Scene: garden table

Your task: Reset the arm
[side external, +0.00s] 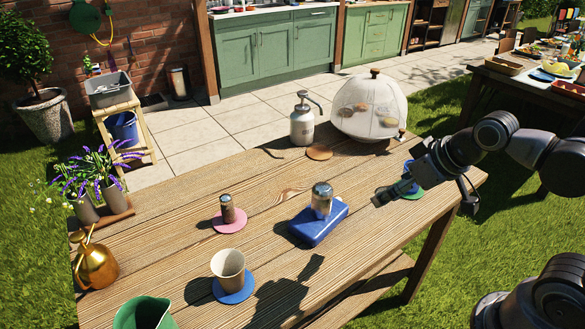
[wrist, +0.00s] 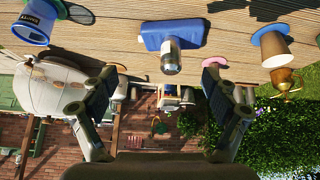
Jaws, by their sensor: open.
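My gripper (side external: 424,198) is over the right end of the wooden table (side external: 270,185), with its fingers apart and nothing between them. In the wrist view my gripper (wrist: 158,78) also shows two spread fingers. A metal-topped shaker (side external: 321,200) stands on a blue block (side external: 318,226) left of my gripper. In the wrist view the shaker (wrist: 171,58) and blue block (wrist: 172,33) appear beyond the fingers, between them in the picture. A blue cup (side external: 409,176) is partly hidden behind my gripper, by a green coaster (side external: 414,195).
A mesh dome (side external: 370,108) and grey spray bottle (side external: 302,122) stand at the table's back. A small shaker (side external: 227,208) is on a pink coaster, and a beige cup (side external: 228,268) on a blue one. A gold can (side external: 95,266) and green jug (side external: 143,314) are left.

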